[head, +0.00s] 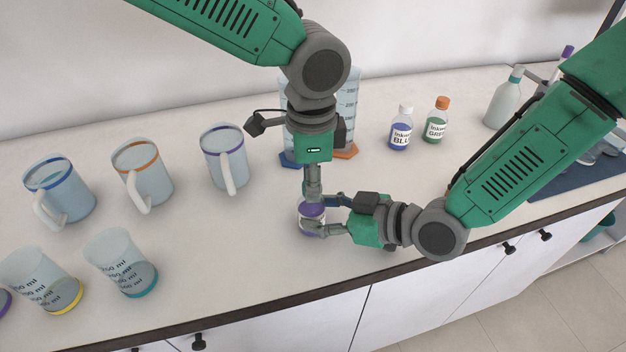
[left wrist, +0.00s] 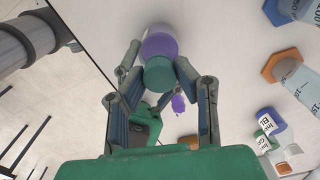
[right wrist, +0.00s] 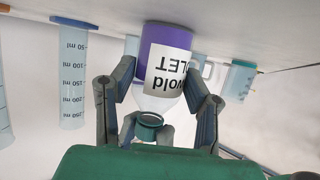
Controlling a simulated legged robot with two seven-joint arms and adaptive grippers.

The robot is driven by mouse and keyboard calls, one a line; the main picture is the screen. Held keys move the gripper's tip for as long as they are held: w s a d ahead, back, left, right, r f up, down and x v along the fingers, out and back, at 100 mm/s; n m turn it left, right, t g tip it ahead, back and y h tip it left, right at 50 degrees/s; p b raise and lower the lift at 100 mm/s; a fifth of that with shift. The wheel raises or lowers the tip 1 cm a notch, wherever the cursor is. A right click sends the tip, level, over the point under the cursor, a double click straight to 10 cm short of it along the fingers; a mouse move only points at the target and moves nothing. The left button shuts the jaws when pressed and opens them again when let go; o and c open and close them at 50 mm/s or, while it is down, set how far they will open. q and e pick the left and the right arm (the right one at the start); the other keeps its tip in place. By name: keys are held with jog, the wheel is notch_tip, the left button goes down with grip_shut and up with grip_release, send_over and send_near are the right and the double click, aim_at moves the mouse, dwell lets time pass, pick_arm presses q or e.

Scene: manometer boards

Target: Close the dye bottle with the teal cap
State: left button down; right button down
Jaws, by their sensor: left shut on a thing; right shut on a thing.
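The dye bottle (head: 308,213) stands upright on the bench near its front edge. It has purple contents and a white label, seen in the right wrist view (right wrist: 165,58). My right gripper (head: 325,214) is shut around its body from the right. My left gripper (head: 313,190) points straight down over the bottle and is shut on the teal cap (left wrist: 158,74). The cap also shows at the bottle's mouth in the right wrist view (right wrist: 149,122). The left fingers hide it in the head view. I cannot tell whether it is seated on the neck.
A blue-labelled bottle (head: 401,128) and an orange-capped green one (head: 436,121) stand behind right. Mugs (head: 225,158) and beakers (head: 123,263) stand left. Measuring cylinders (head: 347,110) stand behind my left gripper. A wash bottle (head: 504,99) is back right.

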pick_arm(q)
jog(key=c, duration=1.2)
grip_release()
pick_arm(e)
jog(key=shift+f, duration=0.1)
pick_arm(q)
jog(key=shift+o, duration=0.2)
notch_tip(320, 180, up, 12)
jog(key=shift+w, duration=0.1)
pick_arm(e)
jog(key=c, duration=0.8)
grip_release()
